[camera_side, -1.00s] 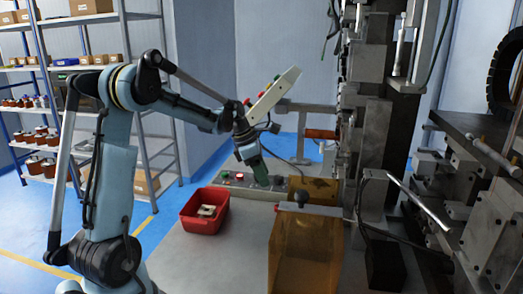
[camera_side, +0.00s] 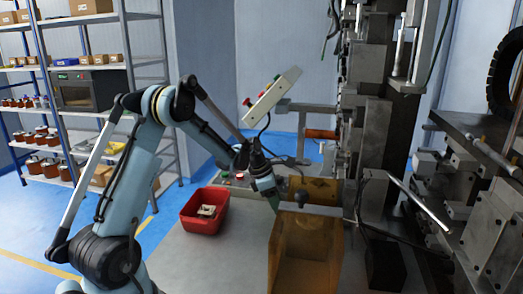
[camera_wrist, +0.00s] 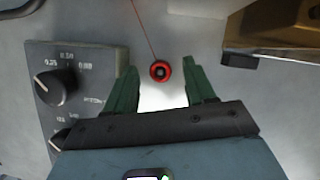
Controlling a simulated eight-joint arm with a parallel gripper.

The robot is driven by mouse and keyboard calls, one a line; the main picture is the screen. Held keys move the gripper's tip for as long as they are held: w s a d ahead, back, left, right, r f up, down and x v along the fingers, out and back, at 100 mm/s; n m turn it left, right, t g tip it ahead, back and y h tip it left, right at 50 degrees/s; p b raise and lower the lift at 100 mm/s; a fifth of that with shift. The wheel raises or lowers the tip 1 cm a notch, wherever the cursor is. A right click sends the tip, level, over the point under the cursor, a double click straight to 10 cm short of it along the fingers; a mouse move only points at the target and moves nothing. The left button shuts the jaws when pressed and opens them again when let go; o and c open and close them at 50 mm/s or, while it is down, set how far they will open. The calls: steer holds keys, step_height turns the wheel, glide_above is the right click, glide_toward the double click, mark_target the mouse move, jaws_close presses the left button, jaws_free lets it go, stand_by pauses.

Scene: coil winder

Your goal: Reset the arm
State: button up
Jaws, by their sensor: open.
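My gripper (camera_side: 275,202) is over the work table in the side view, beside the amber guard (camera_side: 308,262) and right of the red bin. In the wrist view its two green fingers (camera_wrist: 162,84) are apart. A small red ring with a dark centre (camera_wrist: 160,71) shows between the fingertips, and a thin red line runs up from it. I cannot tell whether the ring is touched by a finger. Nothing is seen clamped in the gripper.
A red bin (camera_side: 187,216) with a pale item (camera_side: 207,211) inside stands left of my gripper. A grey panel with dial knobs (camera_wrist: 75,95) lies left of the fingers. The tall coil winder (camera_side: 374,150) stands on the right. The table's front left is clear.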

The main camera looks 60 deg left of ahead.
steer(key=shift+f, duration=0.15)
steer(key=v, duration=1.2)
steer(key=x, duration=1.2)
steer(key=shift+f, duration=0.2)
steer(key=w+d+r, duration=0.3)
steer(key=d+r, duration=0.1)
steer(key=r, duration=0.6)
steer(key=w+d+r, duration=0.4)
steer(key=r, duration=0.5)
steer(key=shift+d+r, duration=0.15)
steer(key=shift+r, duration=0.25)
